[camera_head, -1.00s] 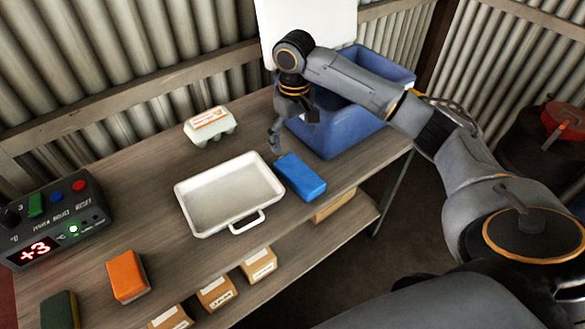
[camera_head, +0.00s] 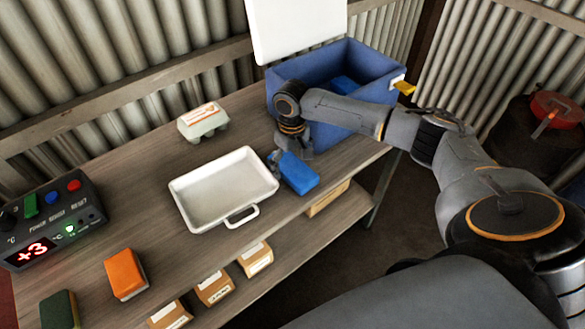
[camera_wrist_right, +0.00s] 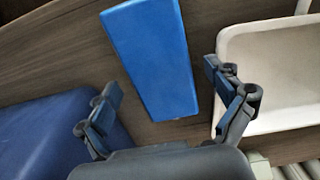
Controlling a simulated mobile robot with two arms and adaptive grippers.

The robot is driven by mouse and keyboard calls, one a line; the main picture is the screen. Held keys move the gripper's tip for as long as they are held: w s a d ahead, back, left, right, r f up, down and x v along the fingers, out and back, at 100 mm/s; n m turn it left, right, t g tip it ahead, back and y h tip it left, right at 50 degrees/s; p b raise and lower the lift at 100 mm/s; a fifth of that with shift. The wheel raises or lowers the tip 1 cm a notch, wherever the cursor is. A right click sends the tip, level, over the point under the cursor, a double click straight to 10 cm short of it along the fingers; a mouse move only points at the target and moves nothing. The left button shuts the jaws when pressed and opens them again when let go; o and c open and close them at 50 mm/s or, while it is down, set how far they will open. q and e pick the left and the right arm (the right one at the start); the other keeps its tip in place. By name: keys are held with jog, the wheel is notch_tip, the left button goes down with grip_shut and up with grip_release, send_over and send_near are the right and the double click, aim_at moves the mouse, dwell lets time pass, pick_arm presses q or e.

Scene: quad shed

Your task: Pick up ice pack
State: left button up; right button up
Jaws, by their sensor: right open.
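The ice pack, a flat blue block (camera_head: 300,176), lies on the wooden bench between the white tray and the blue cooler box. It also shows in the right wrist view (camera_wrist_right: 152,50). My right gripper (camera_head: 291,158) is open and low over the bench at the pack's far end. In the right wrist view its two fingers (camera_wrist_right: 168,103) are spread, one on each side of the pack's near end, with gaps to the pack. It holds nothing. My left gripper is not in view.
A white tray (camera_head: 184,194) stands left of the pack. The open blue cooler box (camera_head: 343,128) holds a blue block (camera_head: 343,84). An egg carton (camera_head: 202,121), orange block (camera_head: 125,273), green block (camera_head: 60,311) and control box (camera_head: 50,222) stand further left. Small boxes (camera_head: 214,287) sit on the lower shelf.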

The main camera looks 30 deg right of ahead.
jog(key=shift+f, duration=0.6)
jog(key=shift+r, duration=0.1)
jog(key=c, duration=1.8)
jog(key=shift+o, duration=0.2)
